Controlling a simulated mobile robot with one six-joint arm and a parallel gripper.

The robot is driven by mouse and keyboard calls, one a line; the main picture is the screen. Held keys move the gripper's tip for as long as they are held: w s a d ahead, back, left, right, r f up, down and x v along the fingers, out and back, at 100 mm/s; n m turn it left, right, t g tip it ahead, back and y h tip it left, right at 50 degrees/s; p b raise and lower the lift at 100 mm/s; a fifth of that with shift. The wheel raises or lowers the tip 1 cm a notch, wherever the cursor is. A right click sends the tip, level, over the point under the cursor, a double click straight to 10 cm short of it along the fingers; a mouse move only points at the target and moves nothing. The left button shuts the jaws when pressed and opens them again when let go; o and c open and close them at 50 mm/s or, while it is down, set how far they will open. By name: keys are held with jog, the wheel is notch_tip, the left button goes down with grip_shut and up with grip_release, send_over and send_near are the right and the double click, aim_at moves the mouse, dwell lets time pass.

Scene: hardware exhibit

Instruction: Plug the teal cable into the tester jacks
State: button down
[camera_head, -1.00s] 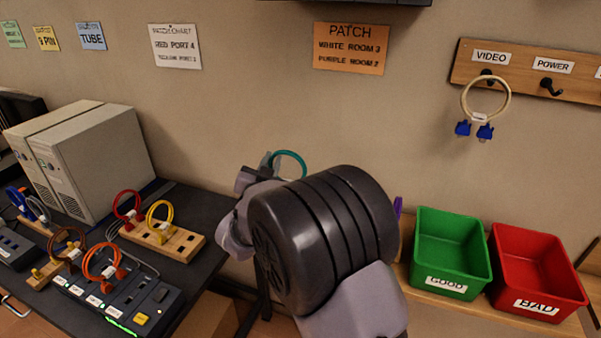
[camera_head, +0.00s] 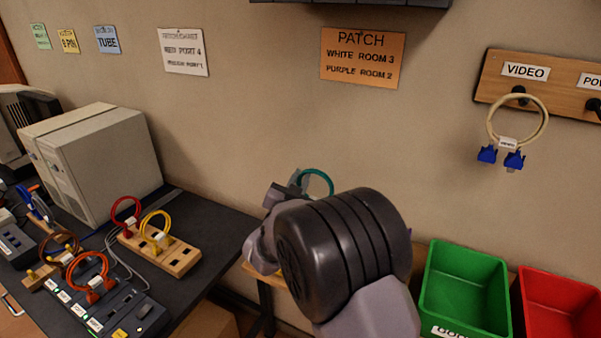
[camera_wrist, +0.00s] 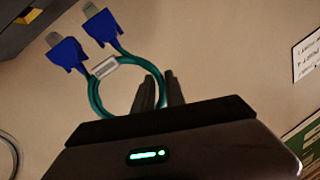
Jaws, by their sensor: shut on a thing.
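The teal cable (camera_wrist: 97,102) is a small loop with a white tag and two blue connectors (camera_wrist: 68,53) with pale ends. My gripper (camera_wrist: 162,82) is shut on the loop's side in the wrist view, and the connectors stick out away from the fingers. In the head view the teal loop (camera_head: 318,174) shows above my arm, near the wall; its connectors are hidden there. The tester (camera_head: 112,316), a dark box with several white labels and a yellow button, sits on the dark desk at lower left. An orange cable (camera_head: 88,275) stands at its top. Its jacks are too small to make out.
A wooden block (camera_head: 172,255) with red and yellow cables stands behind the tester. Beige computer towers (camera_head: 100,160) are at the desk's back. Green (camera_head: 463,290) and red (camera_head: 560,305) bins are at right. A cream cable (camera_head: 517,120) hangs on a wall rack.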

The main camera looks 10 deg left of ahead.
jog(key=shift+f, duration=0.65)
jog(key=shift+b, duration=1.3)
jog(key=shift+f+b, duration=1.1)
jog(key=shift+b, duration=1.25)
dwell(2.0)
dwell(0.4)
jog(key=c, duration=0.7)
grip_release()
jog(key=shift+o, duration=0.2)
jog(key=shift+s, duration=0.15)
